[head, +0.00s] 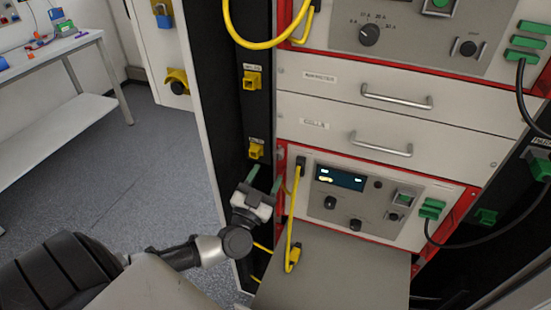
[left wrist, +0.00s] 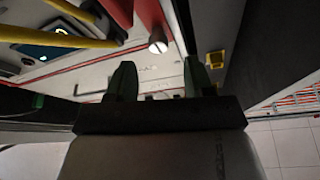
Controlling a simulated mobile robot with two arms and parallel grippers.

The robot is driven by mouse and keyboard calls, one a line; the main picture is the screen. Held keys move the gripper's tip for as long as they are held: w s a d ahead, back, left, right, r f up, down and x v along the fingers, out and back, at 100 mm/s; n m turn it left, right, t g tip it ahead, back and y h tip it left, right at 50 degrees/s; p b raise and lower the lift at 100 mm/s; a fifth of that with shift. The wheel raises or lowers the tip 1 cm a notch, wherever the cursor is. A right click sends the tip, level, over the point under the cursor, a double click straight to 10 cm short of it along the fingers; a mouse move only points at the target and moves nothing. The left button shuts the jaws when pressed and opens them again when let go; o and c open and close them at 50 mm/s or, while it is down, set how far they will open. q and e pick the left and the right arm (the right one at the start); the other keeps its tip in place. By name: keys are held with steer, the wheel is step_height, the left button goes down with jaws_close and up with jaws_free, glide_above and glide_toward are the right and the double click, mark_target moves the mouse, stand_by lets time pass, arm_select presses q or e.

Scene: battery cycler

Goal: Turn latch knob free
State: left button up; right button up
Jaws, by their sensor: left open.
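My left gripper (head: 265,177) is open, its two green fingers pointing up at the left edge of the lowest instrument module (head: 335,215). In the left wrist view the open fingers (left wrist: 160,75) show with nothing between them. A small pale round knob with a slot (left wrist: 158,44) sits on a red strip just beyond the fingertips, roughly midway between them and apart from them. I take it to be the latch knob; I cannot make it out clearly in the head view. My right gripper is not in view.
A yellow cable (head: 294,220) hangs from a black plug close to the gripper's right. A grey shelf (head: 335,270) juts out below the module. Yellow sockets (head: 256,150) line the black post at left. Two drawers with metal handles (head: 381,145) are above. Open floor lies left.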

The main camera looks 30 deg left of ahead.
mark_target(277, 158)
arm_select(q)
steer(key=x, duration=0.5)
steer(key=shift+w+d, duration=0.15)
steer(key=shift+w, duration=0.1)
steer(key=shift+p, duration=0.3)
steer(key=c, duration=0.9)
